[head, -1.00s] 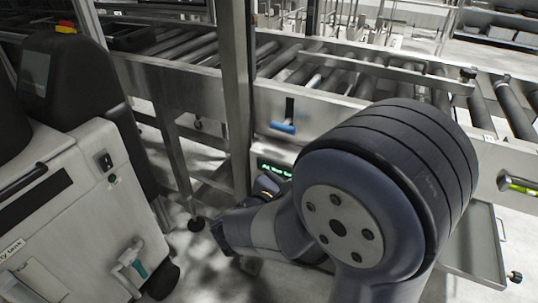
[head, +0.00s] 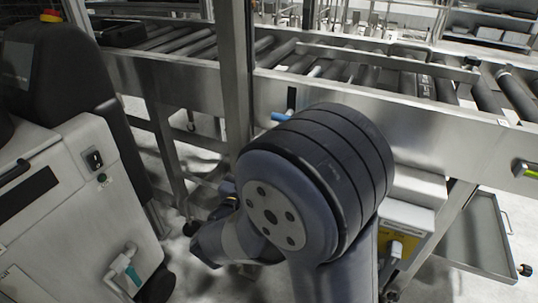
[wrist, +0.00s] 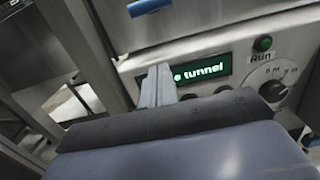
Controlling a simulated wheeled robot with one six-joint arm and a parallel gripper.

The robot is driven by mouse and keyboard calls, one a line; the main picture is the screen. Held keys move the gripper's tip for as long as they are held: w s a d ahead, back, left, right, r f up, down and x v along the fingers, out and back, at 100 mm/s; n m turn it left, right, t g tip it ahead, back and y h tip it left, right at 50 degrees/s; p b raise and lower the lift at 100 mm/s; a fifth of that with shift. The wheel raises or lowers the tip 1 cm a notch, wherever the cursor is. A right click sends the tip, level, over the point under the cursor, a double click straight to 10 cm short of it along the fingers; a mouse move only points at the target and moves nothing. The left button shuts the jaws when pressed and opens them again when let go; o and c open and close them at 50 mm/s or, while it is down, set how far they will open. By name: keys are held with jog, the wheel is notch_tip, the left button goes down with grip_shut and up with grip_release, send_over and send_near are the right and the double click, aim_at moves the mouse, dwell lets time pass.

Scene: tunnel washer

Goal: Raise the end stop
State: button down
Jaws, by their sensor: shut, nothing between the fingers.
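A blue handle (head: 283,117) sticks out below a dark vertical slot (head: 291,98) in the conveyor's steel side, partly hidden by my arm. In the wrist view a blue piece (wrist: 148,6), likely this handle, shows at the top edge. My gripper (wrist: 158,84) is shut and empty, below that piece and apart from it in the picture. Its fingers overlap the left part of a green-lit display (wrist: 203,72). In the head view my arm hides the fingertips. Which part is the end stop itself I cannot tell.
A steel post (head: 234,80) stands left of the handle. A control panel with a green button (wrist: 263,43) and a dial (wrist: 273,91) lies right of my fingers. A grey cabinet (head: 60,190) is at left; a yellow-fronted box (head: 402,237) and open tray (head: 478,235) are at right.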

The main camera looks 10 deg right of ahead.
jog(key=b+x, duration=0.1)
jog(key=x, duration=0.8)
jog(key=shift+d+f, duration=0.1)
jog(key=r, duration=0.3)
jog(key=shift+w+d+r, duration=0.15)
jog(key=shift+w+r, duration=0.05)
jog(key=shift+w, duration=0.1)
jog(key=shift+w+r, duration=0.1)
jog(key=shift+r, duration=0.25)
notch_tip(320, 180, up, 6)
jog(key=p, duration=0.4)
jog(key=shift+r, duration=0.15)
jog(key=s+a+f+b, duration=0.1)
jog(key=s+a+f, duration=0.3)
jog(key=s+a, duration=0.2)
jog(key=s, duration=0.2)
jog(key=shift+s+a+f, duration=0.15)
jog(key=shift+s+f, duration=0.2)
jog(key=shift+s, duration=0.05)
